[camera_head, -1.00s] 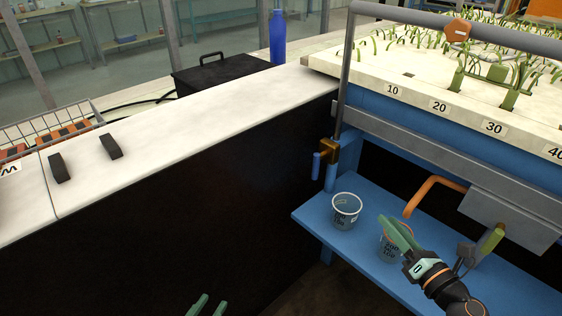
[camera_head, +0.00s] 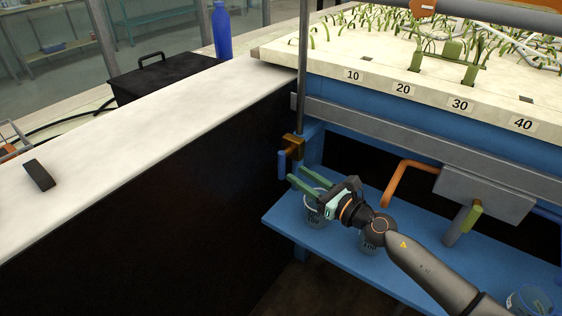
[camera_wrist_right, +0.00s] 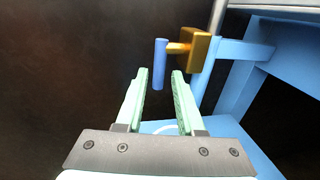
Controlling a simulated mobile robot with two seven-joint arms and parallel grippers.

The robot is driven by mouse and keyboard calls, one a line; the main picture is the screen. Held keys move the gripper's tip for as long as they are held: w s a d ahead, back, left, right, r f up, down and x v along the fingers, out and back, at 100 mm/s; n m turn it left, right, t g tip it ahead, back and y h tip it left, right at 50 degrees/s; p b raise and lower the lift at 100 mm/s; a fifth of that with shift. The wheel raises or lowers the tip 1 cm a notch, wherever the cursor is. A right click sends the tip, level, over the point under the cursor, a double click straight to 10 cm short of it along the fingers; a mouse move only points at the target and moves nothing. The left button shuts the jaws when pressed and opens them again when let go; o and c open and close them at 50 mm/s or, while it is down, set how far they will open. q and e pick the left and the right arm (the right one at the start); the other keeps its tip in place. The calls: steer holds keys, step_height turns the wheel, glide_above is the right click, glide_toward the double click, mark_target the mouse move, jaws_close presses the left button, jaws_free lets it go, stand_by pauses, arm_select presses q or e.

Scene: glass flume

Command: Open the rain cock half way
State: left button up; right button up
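The rain cock has a brass body (camera_head: 293,144) at the foot of a thin grey upright pipe (camera_head: 302,70), with a blue handle (camera_head: 282,163) hanging straight down. In the right wrist view the brass body (camera_wrist_right: 197,46) is at upper right, and its stem joins the upright blue handle (camera_wrist_right: 159,66). My right gripper (camera_head: 298,175) is open and empty, just below the handle. In the wrist view the handle's lower end lies between its fingertips (camera_wrist_right: 159,80); I cannot tell how deep. No contact is visible. My left gripper is out of view.
Clear cups stand on the blue shelf (camera_head: 285,222), one partly behind my right gripper. An orange bent pipe (camera_head: 398,180) and a lever with a green grip (camera_head: 473,217) are to the right. The planted tray (camera_head: 310,65) is above. The dark wall (camera_head: 190,210) is left.

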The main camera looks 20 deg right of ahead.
mark_target(284, 166)
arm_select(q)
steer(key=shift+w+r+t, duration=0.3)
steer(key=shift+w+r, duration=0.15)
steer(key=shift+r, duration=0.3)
arm_select(e)
steer(key=shift+x, duration=3.6)
jaws_close()
